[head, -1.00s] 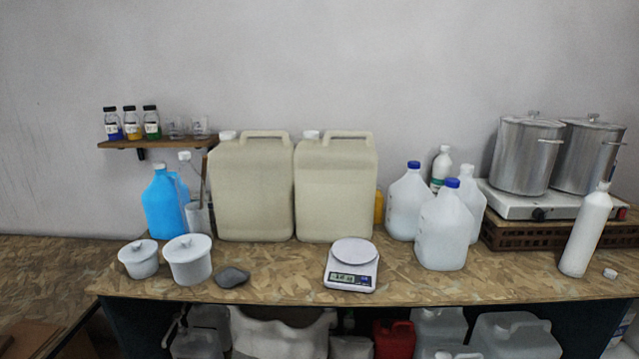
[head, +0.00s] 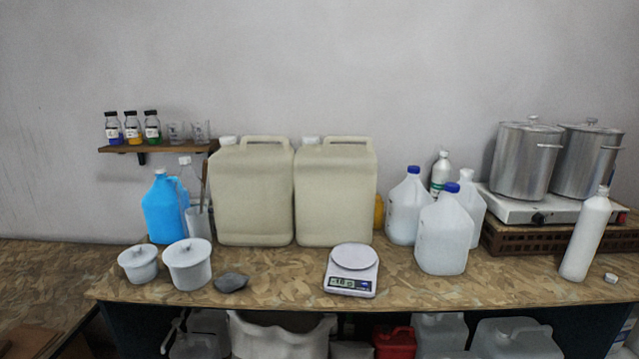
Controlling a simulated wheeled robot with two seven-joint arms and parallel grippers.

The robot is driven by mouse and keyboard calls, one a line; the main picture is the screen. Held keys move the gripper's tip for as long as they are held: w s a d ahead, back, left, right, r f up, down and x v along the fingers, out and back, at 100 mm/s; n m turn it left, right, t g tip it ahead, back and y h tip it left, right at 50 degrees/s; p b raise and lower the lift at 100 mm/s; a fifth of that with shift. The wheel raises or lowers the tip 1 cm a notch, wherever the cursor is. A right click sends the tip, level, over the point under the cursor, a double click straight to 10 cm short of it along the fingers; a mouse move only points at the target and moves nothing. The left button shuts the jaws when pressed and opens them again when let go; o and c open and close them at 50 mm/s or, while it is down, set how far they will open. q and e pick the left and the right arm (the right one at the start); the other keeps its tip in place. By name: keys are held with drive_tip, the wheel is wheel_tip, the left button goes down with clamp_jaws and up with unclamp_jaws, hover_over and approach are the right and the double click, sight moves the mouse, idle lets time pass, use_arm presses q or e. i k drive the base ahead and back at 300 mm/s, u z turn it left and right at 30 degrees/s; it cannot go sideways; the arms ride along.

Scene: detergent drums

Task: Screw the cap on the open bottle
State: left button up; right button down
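A tall white bottle (head: 586,236) stands at the right end of the table in the head view, leaning slightly in the picture. Its narrow neck is at the top; whether the mouth is open is too small to tell. A small white cap (head: 611,279) lies on the table just to the right of the bottle's base, apart from it. Neither of my grippers is in view.
A bench (head: 290,289) holds a kitchen scale (head: 352,270), white jugs with blue caps (head: 443,233), two large beige canisters (head: 335,195) and lidded white pots (head: 189,264). Steel pots (head: 526,160) on a hot plate stand behind the bottle. Bench front between scale and bottle is clear.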

sight(596, 212)
drive_tip(key=z, duration=1.5)
